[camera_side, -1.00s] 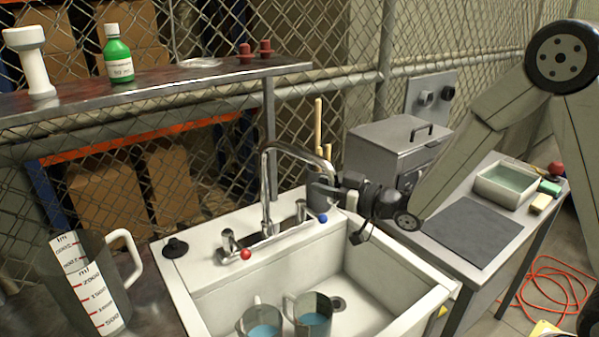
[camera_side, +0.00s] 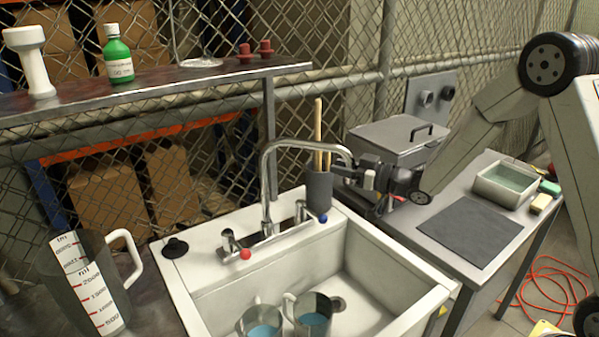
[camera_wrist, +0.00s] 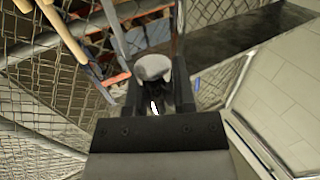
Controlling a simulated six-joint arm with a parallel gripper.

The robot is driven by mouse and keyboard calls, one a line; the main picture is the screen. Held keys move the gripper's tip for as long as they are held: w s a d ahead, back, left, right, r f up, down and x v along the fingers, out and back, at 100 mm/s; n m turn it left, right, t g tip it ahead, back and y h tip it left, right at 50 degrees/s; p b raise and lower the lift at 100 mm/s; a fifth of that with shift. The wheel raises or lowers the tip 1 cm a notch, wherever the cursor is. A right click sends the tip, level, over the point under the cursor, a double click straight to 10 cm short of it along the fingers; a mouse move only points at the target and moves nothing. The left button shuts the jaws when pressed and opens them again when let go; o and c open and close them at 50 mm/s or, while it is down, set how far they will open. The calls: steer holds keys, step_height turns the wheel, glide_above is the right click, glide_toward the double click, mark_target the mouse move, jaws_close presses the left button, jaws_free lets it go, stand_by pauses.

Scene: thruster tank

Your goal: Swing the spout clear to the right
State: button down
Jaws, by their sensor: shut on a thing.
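The chrome spout (camera_side: 300,146) arches from the faucet base at the back of the white sink (camera_side: 375,238) and points to the right. My gripper (camera_side: 348,170) is at the spout's outlet end, near the sink's back right corner. In the wrist view the rounded pale metal end of the spout (camera_wrist: 153,68) sits between the two dark fingers of my gripper (camera_wrist: 155,92), which are shut on it. The exact contact is small and dark. A red-knobbed tap (camera_side: 246,253) and a blue-knobbed tap (camera_side: 322,218) stand beside the spout base.
A grey cup with wooden sticks (camera_side: 319,190) stands close behind the spout. Two jugs with blue liquid (camera_side: 312,318) are in the sink. A metal box (camera_side: 398,143) and a dark mat (camera_side: 462,231) are on the right counter. A shelf (camera_side: 150,88) runs above left.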

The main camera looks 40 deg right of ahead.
steer(key=shift+d, duration=0.1)
steer(key=shift+c, duration=2.2)
jaws_free()
steer(key=v, duration=0.7)
steer(key=shift+s, duration=0.35)
steer(key=shift+w+d+f+h, duration=0.1)
steer(key=shift+d+h, duration=0.05)
steer(key=shift+h, duration=0.15)
